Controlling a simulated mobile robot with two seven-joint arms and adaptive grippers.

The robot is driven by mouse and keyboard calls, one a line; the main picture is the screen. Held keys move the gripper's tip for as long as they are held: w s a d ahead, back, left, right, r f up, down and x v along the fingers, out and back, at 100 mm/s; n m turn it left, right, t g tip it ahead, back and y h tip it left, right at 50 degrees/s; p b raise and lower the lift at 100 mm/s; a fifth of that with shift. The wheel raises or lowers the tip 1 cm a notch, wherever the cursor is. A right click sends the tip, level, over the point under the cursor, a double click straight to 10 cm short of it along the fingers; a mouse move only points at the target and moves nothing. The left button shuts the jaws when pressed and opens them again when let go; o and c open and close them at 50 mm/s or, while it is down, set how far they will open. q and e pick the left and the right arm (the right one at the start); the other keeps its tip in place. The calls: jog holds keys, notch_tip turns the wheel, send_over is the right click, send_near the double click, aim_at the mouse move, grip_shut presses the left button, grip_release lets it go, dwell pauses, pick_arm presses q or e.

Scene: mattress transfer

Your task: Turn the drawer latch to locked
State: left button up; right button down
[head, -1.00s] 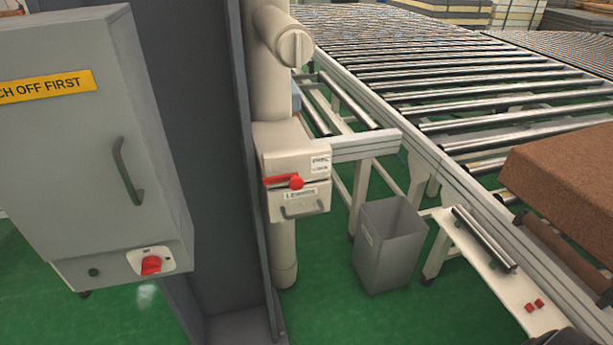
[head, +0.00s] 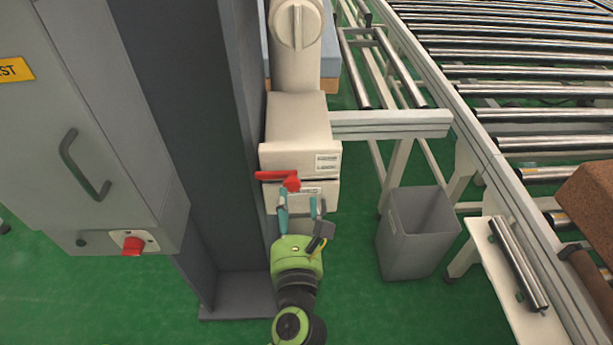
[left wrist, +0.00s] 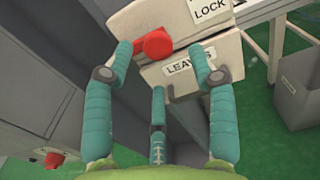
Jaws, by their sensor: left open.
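The drawer latch (head: 291,182) is a red lever with a round hub on the front of a cream box (head: 298,135). In the head view its handle points left, roughly level. The drawer (head: 325,195) sits low in that box. My left gripper (head: 298,203) is open just in front of the drawer, below the latch. In the left wrist view the red latch (left wrist: 153,43) shows between the teal fingers of the left gripper (left wrist: 160,62), close to the left fingertip; whether they touch I cannot tell. The drawer handle is partly hidden. My right gripper is not in view.
A grey cabinet (head: 95,120) with a red switch and a dark column (head: 190,120) stand close on the left. A grey bin (head: 412,235) stands to the right, beside a roller conveyor (head: 500,110). Green floor (head: 370,320) is clear in front.

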aim_at(292, 188)
pick_arm(q)
jog(key=w+p, duration=0.1)
jog(key=w, duration=0.4)
jog(key=shift+a, duration=0.15)
jog(key=shift+w+f, duration=0.1)
jog(key=shift+w, duration=0.45)
grip_shut()
